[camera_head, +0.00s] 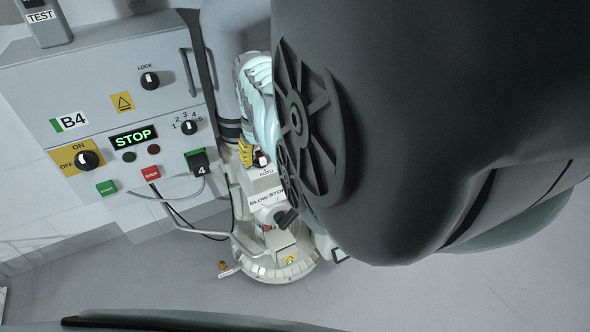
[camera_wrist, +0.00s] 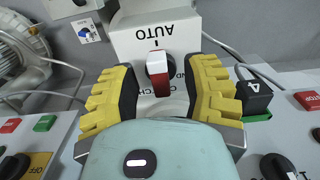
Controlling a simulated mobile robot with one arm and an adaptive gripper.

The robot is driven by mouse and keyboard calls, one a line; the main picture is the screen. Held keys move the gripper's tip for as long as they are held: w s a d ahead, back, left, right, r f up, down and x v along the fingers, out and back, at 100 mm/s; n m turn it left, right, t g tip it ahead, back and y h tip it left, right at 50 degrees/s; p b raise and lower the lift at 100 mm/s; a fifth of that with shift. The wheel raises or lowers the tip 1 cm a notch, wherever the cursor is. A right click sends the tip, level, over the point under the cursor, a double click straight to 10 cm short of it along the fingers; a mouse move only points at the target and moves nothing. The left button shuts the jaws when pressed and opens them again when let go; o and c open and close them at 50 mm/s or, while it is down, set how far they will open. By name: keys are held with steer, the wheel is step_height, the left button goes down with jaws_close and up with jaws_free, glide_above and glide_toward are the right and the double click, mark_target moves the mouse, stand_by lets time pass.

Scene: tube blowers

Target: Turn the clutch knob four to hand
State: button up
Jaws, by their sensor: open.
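The clutch knob (camera_wrist: 161,79), red with a white end and a dark base, sits on a pale box (camera_wrist: 125,45). The box is marked AUTO at the top, with partly hidden lettering below. The knob's white end is on the AUTO side. My gripper (camera_wrist: 161,86) has yellow ribbed fingers, open, one on each side of the knob with gaps visible. In the head view, my gripper (camera_head: 252,154) is at the top of the blower unit, and the red knob (camera_head: 261,158) shows partly beside a yellow finger. A black block marked 4 (camera_wrist: 256,95) is right of the fingers.
The B4 control cabinet (camera_head: 100,75) stands left of the blower, with a lit STOP display, several knobs and buttons. The block marked 4 (camera_head: 200,163) is on its front. Cables run to the blower unit (camera_head: 265,200). Grey floor (camera_head: 440,300) lies clear at the lower right.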

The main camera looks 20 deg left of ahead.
steer(key=shift+a+f, duration=0.1)
steer(key=shift+f, duration=0.05)
steer(key=shift+c, duration=0.3)
jaws_close()
stand_by(0.3)
